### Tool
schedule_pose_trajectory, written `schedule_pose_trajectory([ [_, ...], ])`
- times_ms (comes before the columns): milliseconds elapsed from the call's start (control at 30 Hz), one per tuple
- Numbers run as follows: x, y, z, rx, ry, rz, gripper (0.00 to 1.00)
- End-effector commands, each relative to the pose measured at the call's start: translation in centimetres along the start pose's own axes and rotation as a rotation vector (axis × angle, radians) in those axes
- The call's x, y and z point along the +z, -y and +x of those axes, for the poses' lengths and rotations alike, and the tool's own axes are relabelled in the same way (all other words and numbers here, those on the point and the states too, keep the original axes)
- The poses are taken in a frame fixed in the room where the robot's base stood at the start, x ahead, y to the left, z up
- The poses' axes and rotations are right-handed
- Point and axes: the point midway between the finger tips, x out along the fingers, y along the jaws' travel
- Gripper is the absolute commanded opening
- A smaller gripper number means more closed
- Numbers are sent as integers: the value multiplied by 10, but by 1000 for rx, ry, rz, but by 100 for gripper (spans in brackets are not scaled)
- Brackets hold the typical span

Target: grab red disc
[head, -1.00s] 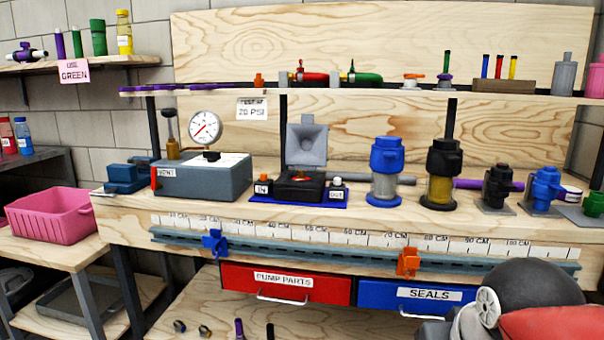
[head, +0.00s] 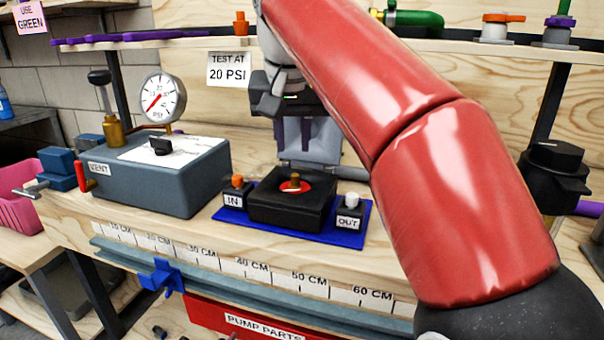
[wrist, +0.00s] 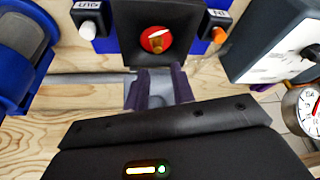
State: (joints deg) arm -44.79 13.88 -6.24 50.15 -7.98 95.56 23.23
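The red disc (head: 303,187) lies in the recess of a black square housing (head: 290,213), with a small brass post standing at its middle. The wrist view shows the disc (wrist: 151,34) and post just beyond my fingertips. My gripper (head: 308,140) hangs above and behind the housing, in front of the raised grey lid (head: 330,158). In the wrist view my gripper (wrist: 161,70) is open, its two dark fingers apart with nothing held between them. It is not touching the disc.
The housing sits on a blue base (head: 262,233) between the IN block (head: 233,199) and the OUT block (head: 348,221). A grey gauge box (head: 185,185) stands at left. A blue-capped filter (wrist: 22,45) is close in the wrist view.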

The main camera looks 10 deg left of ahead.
Motion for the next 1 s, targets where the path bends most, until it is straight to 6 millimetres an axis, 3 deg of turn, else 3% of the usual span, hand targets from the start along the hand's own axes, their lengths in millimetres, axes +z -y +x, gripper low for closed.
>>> schedule_pose_trajectory([
  [533, 8, -2, 70, 1, 1, -1, 25],
  [867, 7, -2, 76, 0, -1, 0, 25],
  [1000, 7, -2, 76, 0, -1, 0, 8],
])
